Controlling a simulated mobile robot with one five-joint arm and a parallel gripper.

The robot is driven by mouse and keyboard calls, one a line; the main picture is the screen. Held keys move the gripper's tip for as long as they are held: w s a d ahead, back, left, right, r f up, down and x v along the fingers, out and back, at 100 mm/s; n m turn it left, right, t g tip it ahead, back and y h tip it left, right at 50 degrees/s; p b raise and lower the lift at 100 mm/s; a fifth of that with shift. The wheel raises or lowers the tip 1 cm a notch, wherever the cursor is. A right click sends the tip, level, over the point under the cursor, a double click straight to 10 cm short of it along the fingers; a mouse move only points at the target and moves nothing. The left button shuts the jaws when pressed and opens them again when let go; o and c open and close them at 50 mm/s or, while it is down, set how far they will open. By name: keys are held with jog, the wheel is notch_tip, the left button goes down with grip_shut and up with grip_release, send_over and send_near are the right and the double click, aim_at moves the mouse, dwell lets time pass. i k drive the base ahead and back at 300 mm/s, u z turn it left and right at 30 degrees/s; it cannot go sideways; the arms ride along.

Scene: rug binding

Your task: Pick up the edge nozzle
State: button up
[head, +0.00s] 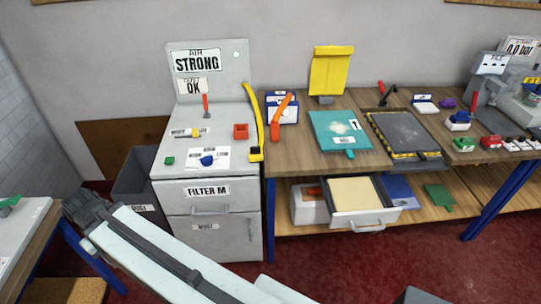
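I cannot tell for sure which thing is the edge nozzle. Small parts lie on the grey cabinet marked "AIR STRONG": a blue piece (208,159) on a white card, a red square piece (240,131), a green piece (169,160), and a small yellow-and-dark piece (193,132). A long curved yellow piece (253,115) with a dark end runs along the cabinet's right edge. My gripper (76,203) is at the lower left, in front of the dark bin and left of the cabinet, apart from these parts. Its fingers are too unclear to judge; I see nothing held.
The grey cabinet (207,225) stands left of a wooden bench (310,160). The bench bears an orange-handled tool (281,117), a teal board (341,131) and a dark tray (404,131). An open drawer (361,217) sticks out below. A dark bin (136,180) stands left.

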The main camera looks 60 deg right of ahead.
aim_at(255, 154)
jog(key=z, duration=0.15)
jog(key=i, duration=1)
jog(key=z, duration=0.05)
